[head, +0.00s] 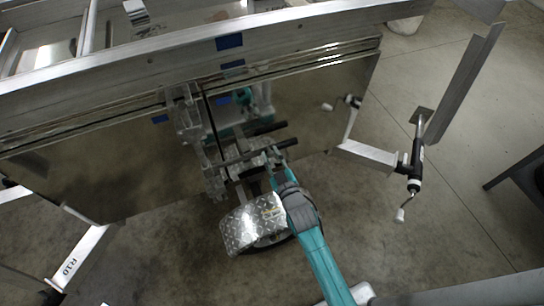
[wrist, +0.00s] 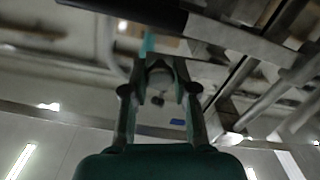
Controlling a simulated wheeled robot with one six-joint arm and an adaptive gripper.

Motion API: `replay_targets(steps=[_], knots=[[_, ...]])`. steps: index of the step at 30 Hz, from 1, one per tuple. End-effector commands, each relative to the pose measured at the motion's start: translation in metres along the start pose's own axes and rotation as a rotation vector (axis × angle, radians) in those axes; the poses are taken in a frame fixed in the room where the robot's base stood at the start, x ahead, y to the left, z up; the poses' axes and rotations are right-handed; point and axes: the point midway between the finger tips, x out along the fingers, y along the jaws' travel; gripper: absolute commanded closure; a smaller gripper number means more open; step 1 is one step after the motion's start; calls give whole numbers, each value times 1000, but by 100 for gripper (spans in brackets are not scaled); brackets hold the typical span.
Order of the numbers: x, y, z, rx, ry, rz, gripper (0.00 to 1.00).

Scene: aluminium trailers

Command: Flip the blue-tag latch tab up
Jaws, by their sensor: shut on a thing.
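Blue tags show in the head view: one on the upper rail (head: 229,42), one just below it (head: 232,65), one lower near the metal latch assembly (head: 224,100) and one to the left (head: 160,119). A blue tag (wrist: 177,122) also shows in the wrist view, partly beside a finger. My gripper (head: 272,160) reaches up to the metal assembly at the trailer's side. In the wrist view, its two fingers (wrist: 158,70) are close around a small greyish part. I take this as the latch tab, but its outline is blurred, and I cannot tell its angle.
Black-ended bars (head: 275,147) stick out beside my gripper. A diamond-plate fender (head: 254,224) lies just left of my arm. The trailer's shiny side panel (head: 90,175) reflects the scene. A crank jack (head: 416,165) stands at right.

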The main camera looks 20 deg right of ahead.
Motion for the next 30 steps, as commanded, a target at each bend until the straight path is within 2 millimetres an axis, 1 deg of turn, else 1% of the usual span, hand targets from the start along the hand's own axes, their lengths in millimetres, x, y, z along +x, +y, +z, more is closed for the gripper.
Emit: replay_targets(steps=[1,2,3,5,14,17,20,23,30], knots=[[0,0,-1,0,3,0,100],[0,0,-1,0,3,0,70],[0,0,-1,0,3,0,60],[0,0,-1,0,2,0,46],[0,0,0,1,1,0,46],[-5,0,0,1,1,0,46],[-15,0,0,1,0,0,46],[-31,0,0,1,-1,-1,46],[-75,0,1,2,-1,-2,46]])
